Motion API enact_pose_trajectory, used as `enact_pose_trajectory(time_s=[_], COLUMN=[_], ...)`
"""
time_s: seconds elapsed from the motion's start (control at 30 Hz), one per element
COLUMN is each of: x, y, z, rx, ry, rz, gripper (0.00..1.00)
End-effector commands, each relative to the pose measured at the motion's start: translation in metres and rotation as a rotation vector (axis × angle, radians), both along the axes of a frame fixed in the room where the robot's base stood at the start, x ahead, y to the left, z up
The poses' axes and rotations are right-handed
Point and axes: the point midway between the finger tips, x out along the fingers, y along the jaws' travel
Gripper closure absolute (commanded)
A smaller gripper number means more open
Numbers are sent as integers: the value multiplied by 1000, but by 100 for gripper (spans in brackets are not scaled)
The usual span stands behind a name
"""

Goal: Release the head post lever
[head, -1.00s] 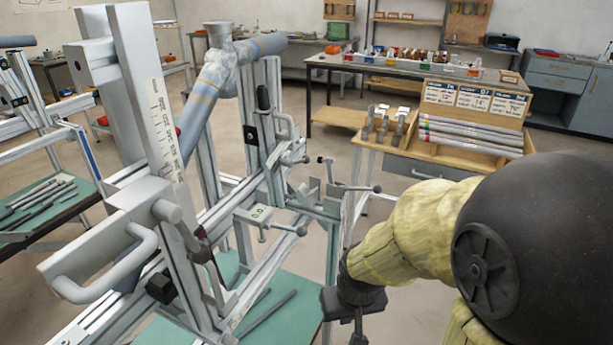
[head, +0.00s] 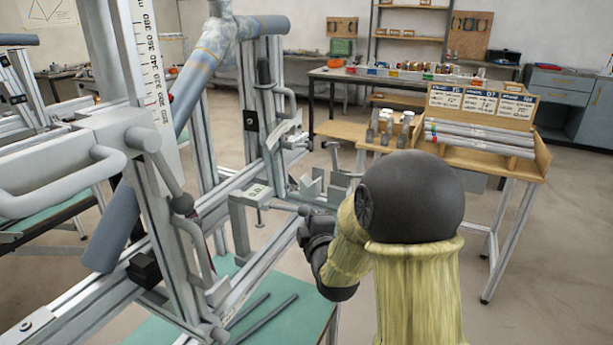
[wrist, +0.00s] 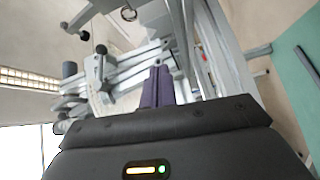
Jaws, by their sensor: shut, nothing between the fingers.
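The frame jig (head: 225,207) stands at the left, built of pale metal rails. At its near end a post with a printed scale (head: 155,60) carries a lever with a dark knob (head: 182,204), hanging down at a slant. Farther back, another post carries an upright black handle (head: 263,70). No label shows which is the head post lever. My gripper (head: 306,218) is to the right of the jig's middle, beside the small labelled plate (head: 257,192), apart from the near lever. In the wrist view its fingers (wrist: 158,84) are together and empty, pointing towards the jig's metal parts.
A green-topped table (head: 275,312) with dark rods lies below the jig. A wooden rack with tubes (head: 480,138) stands at the back right. Metal clamps and rails (wrist: 120,75) crowd the space ahead of my gripper. The floor at right is open.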

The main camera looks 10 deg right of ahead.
Motion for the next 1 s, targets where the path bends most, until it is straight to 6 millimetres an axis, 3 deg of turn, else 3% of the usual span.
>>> enact_pose_trajectory(time_s=[0.03,0.2,0.4,1.0], x=[5,9,3,10], y=[2,5,6,7], z=[-7,2,12,24], rx=[-68,-317,-479,-494], ry=[-78,-357,-543,-562], rz=[0,-52,-133,-145], gripper=[100,100,100,100])
